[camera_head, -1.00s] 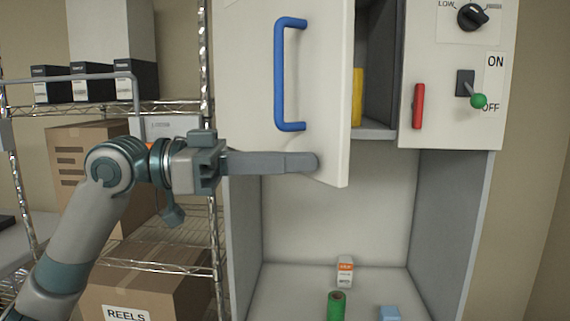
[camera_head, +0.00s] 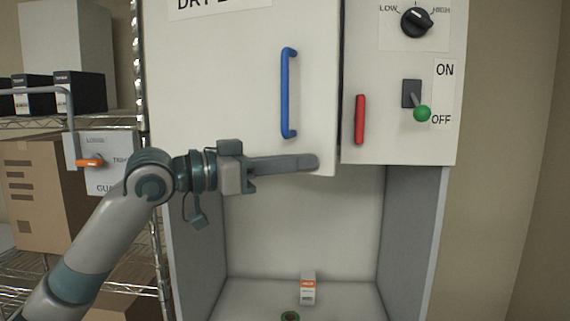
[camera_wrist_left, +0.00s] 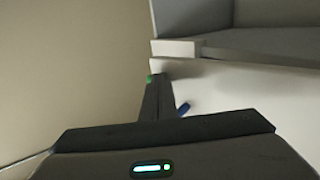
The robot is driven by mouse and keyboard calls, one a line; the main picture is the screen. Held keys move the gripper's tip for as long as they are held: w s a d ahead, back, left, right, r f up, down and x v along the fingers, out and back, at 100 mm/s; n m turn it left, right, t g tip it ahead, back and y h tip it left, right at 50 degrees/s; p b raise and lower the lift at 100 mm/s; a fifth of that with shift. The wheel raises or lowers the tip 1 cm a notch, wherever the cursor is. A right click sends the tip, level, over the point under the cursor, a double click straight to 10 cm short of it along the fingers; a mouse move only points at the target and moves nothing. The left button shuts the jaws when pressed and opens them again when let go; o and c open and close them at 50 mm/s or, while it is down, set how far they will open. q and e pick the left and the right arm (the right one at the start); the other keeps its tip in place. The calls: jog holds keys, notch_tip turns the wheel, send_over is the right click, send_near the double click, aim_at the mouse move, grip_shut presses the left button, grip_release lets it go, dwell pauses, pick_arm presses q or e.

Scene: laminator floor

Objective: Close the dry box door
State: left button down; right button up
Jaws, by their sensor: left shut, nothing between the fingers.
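The dry box door (camera_head: 235,85) is a white panel with a vertical blue handle (camera_head: 288,93) near its right edge. In the head view it stands almost flush with the cabinet front; its lower edge slants slightly and a thin dark gap shows at its right edge. My left gripper (camera_head: 312,162) is shut and empty, its fingers lying across the door's lower right corner, apparently against its face. In the left wrist view the closed fingers (camera_wrist_left: 157,95) show, with a bit of the blue handle (camera_wrist_left: 184,109) beside them. My right gripper is not in view.
Right of the door is a control panel with a red handle (camera_head: 360,119), a black dial (camera_head: 416,21) and a green-knobbed switch (camera_head: 422,113). Below is an open bay with a small orange-and-white box (camera_head: 308,288). Wire shelves with cartons (camera_head: 45,195) stand at the left.

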pick_arm(q)
jog(key=w+d+n+t+y, duration=0.1)
jog(key=w+t, duration=0.1)
jog(key=w, duration=0.3)
jog(key=w+d+n+t+y+p, duration=0.1)
jog(key=w+n+t+y, duration=0.1)
jog(key=w, duration=0.4)
jog(key=shift+w+d+r+n+t+y, duration=0.2)
jog(key=shift+d+n+t+y, duration=0.1)
jog(key=shift+d+t, duration=0.1)
jog(key=shift+a+r, duration=0.1)
jog(key=shift+r, duration=0.05)
jog(key=shift+s, duration=0.1)
